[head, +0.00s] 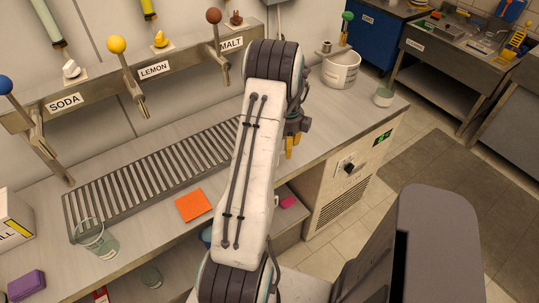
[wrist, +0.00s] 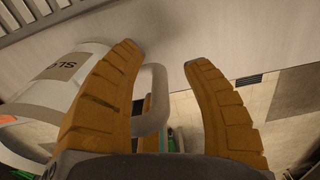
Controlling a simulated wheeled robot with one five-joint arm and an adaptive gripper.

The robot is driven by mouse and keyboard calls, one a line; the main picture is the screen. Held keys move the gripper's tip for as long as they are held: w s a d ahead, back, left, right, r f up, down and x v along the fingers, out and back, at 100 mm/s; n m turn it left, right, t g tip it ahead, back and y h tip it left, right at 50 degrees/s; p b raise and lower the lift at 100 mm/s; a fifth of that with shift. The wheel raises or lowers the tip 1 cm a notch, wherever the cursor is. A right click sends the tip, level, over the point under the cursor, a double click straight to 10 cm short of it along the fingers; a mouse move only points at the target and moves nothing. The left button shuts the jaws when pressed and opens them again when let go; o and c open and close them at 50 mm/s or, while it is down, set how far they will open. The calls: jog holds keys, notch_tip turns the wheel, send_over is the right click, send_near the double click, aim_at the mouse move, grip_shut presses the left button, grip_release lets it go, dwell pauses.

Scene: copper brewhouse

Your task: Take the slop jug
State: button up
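The slop jug is a white vessel with a dark-lettered label, partly readable as "SLO". In the wrist view the jug (wrist: 88,60) fills the left side, partly hidden behind one finger. Its pale loop handle (wrist: 158,85) shows between my two orange fingers. My gripper (wrist: 162,55) is open, and I cannot tell how far beyond the fingertips the handle lies.
The counter (head: 160,212) has a slatted drip tray (head: 150,175), an orange square (head: 193,205) and a glass (head: 97,240). Soda, lemon and malt taps (head: 130,75) line the wall. A small glass (head: 384,97) stands right of the jug. Tiled floor (head: 350,225) lies right of the counter.

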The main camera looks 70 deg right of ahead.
grip_shut()
dwell(0.3)
jog(key=shift+r, duration=0.1)
jog(key=shift+r, duration=0.4)
jog(key=r, duration=0.2)
jog(key=r+b, duration=0.1)
jog(key=shift+s+d+r, duration=0.15)
jog(key=shift+d+r, duration=0.05)
jog(key=shift+d, duration=0.1)
jog(key=s+d+r+p, duration=0.1)
jog(key=s+d+r, duration=0.5)
jog(key=s+d, duration=0.1)
jog(key=shift+d+r, duration=0.3)
jog(key=shift+d, duration=0.35)
jog(key=shift+s, duration=0.1)
